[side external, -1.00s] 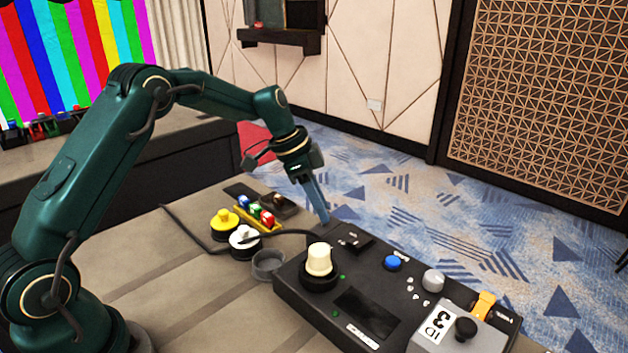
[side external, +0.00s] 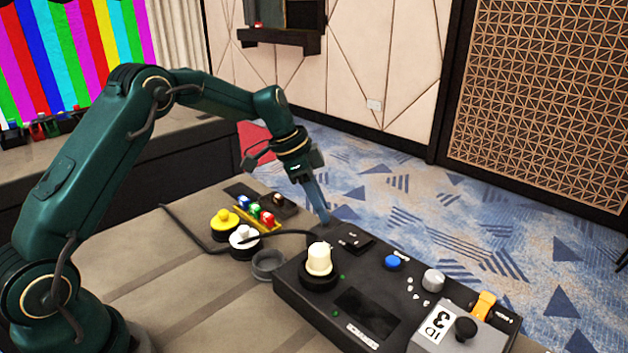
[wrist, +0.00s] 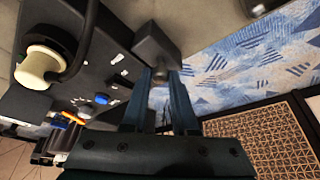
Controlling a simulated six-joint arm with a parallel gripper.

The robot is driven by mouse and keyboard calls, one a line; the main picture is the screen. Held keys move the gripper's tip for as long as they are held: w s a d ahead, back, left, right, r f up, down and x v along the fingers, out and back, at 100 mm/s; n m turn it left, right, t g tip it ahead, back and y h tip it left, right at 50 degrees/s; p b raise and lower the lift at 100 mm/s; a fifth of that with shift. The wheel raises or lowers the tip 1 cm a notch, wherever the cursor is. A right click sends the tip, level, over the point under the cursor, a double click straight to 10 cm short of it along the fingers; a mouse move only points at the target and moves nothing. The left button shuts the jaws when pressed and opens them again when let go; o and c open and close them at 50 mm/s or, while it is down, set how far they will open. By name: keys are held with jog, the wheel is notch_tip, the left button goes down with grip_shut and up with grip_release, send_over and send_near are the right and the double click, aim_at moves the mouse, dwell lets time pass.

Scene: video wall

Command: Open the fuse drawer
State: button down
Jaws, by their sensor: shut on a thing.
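A dark grey block with a small round knob, which looks like the fuse drawer (wrist: 152,42), sits at the far edge of the black control box (side external: 292,283) in the wrist view. My gripper (wrist: 160,80) is shut on the drawer's knob, with one blue finger on each side of it. In the side view my gripper (side external: 324,221) points down at the box's far left corner. The fingers and arm partly hide the drawer there, so I cannot tell how far out it stands.
The box carries a cream knob (side external: 319,259), a blue button (side external: 393,262), a grey knob (side external: 433,280) and an orange switch (side external: 483,304). A cable runs to it past yellow (side external: 224,219) and white (side external: 244,236) buttons. Carpeted floor lies beyond the table edge.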

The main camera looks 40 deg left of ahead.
jog(key=a, duration=0.7)
jog(key=shift+a, duration=0.15)
jog(key=c, duration=0.7)
grip_release()
jog(key=v, duration=0.5)
jog(key=shift+r, duration=0.1)
